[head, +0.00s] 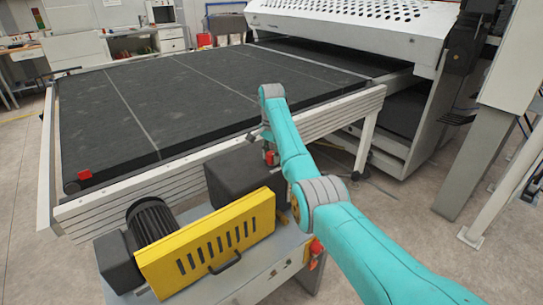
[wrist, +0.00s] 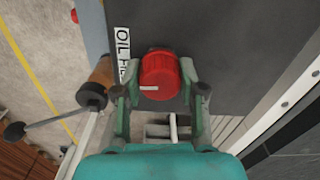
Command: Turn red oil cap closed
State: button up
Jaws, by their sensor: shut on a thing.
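The red oil cap (wrist: 160,70) sits on a dark grey housing in the wrist view, with a short white mark on its face at the lower left. My gripper (wrist: 160,72) has one finger on each side of the cap and is shut on it. A white label reading "OIL FI..." (wrist: 123,48) is left of the cap, partly hidden by a finger.
In the head view, a yellow guard (head: 208,240) and a motor (head: 150,220) sit in front, with the black conveyor bed (head: 200,100) behind.

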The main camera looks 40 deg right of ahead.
aim_at(271, 154)
jog(key=shift+m, duration=0.7)
jog(key=o, duration=1.1)
jog(key=shift+o, duration=0.2)
jog(key=shift+r, duration=3.75)
